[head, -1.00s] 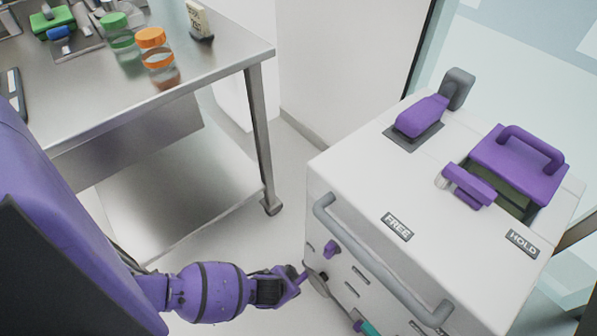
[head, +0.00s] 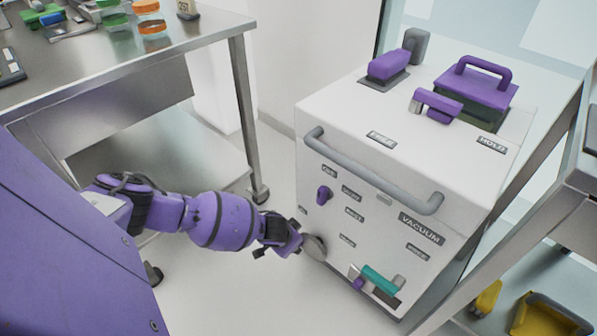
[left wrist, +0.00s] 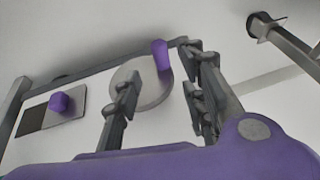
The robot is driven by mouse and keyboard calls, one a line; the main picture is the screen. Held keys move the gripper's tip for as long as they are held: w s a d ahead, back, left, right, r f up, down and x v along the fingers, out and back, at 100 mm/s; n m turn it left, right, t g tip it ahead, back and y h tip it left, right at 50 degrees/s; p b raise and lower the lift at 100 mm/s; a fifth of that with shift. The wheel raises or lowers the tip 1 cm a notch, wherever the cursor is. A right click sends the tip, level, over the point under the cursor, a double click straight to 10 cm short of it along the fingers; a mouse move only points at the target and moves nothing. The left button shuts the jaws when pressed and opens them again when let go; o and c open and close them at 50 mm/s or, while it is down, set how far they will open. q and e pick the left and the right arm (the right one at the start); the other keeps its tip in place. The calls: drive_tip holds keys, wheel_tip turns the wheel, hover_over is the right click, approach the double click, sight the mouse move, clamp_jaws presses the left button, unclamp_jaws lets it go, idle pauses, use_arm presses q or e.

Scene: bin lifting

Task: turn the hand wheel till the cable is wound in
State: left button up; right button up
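The hand wheel, a grey disc (head: 316,248), sits low on the left of the white cabinet's front. In the left wrist view the disc (left wrist: 150,92) carries a purple knob (left wrist: 160,54) near its rim. My left gripper (head: 295,240) is beside the wheel. In the left wrist view its two fingers (left wrist: 163,92) stand well apart with nothing held between them; one overlaps the disc and the other is beyond its right edge. Whether they touch it is unclear. I cannot make out a cable. My right gripper is not in view.
The white cabinet (head: 345,230) has a grey bar handle (head: 375,175), a purple knob (head: 323,195) and a teal handle (head: 381,279) on its front. A steel table (head: 150,60) with jars stands at left. Another metal frame and yellow items (head: 545,318) are at right.

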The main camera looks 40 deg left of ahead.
sight(310, 249)
use_arm(q)
drive_tip(key=b+x, duration=0.4)
drive_tip(key=x, duration=0.3)
drive_tip(key=shift+w+a+f, duration=0.1)
drive_tip(key=shift+w+f, duration=0.15)
drive_tip(key=shift+f, duration=0.1)
drive_tip(key=shift+c, duration=0.3)
clamp_jaws()
drive_tip(key=shift+s, duration=0.1)
